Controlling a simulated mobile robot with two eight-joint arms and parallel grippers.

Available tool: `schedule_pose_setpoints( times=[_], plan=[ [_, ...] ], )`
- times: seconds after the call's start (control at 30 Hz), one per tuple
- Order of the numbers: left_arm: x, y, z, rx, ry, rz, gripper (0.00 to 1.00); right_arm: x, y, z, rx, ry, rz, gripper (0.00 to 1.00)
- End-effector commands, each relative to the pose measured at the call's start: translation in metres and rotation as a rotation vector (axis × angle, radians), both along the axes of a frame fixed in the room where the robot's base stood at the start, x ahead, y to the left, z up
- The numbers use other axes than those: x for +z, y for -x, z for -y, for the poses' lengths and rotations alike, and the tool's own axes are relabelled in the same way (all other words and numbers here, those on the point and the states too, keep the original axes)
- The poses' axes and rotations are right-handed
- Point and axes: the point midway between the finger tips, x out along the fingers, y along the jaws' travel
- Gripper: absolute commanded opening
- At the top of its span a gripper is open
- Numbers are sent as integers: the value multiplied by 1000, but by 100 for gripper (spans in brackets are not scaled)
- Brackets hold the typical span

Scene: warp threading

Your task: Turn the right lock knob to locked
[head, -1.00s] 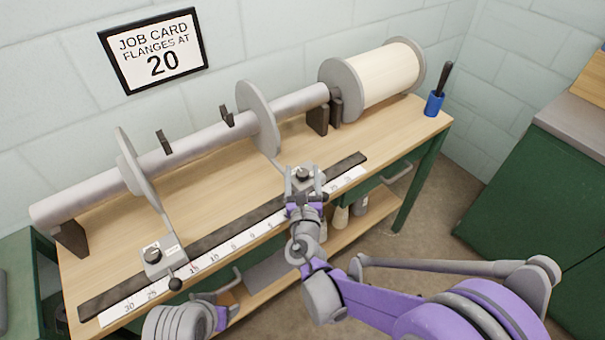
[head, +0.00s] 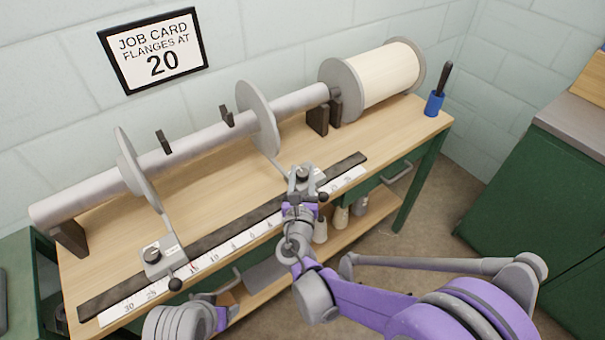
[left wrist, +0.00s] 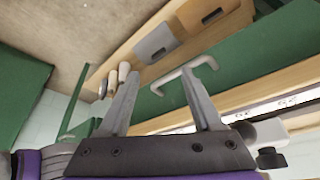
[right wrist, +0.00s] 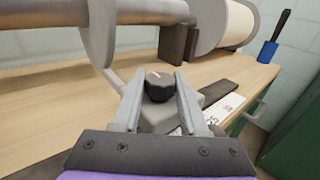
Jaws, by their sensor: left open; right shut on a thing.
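The right lock knob (head: 302,172) is a dark round knob on top of the grey right slider block (head: 316,178), beside the scale. In the right wrist view the knob (right wrist: 159,88) sits between the fingers, with a short white mark on its top pointing up and slightly left. My right gripper (head: 300,190) is shut on the knob; it also shows in the right wrist view (right wrist: 160,92). The lettering on the block is hidden or too small to read. My left gripper (left wrist: 160,80) is open and empty, below the table's front edge near a drawer handle.
The left slider block (head: 160,262) has its own dark knob (head: 152,254). A scale strip (head: 235,243) runs along the table front. The right flange (head: 257,118) stands on the beam behind. A job card (head: 155,50) reads 20. A blue brush holder (head: 434,104) stands far right.

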Motion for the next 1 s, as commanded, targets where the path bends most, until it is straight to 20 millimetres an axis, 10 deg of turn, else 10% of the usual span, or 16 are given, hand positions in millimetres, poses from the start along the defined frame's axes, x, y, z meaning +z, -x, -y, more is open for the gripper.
schedule_pose_setpoints(
  times=[1.0],
  plan=[
    [9, 0, 0, 0, 0, 3, 66, 0, -2, -2, -913, 0, 0, 0]
  ],
)
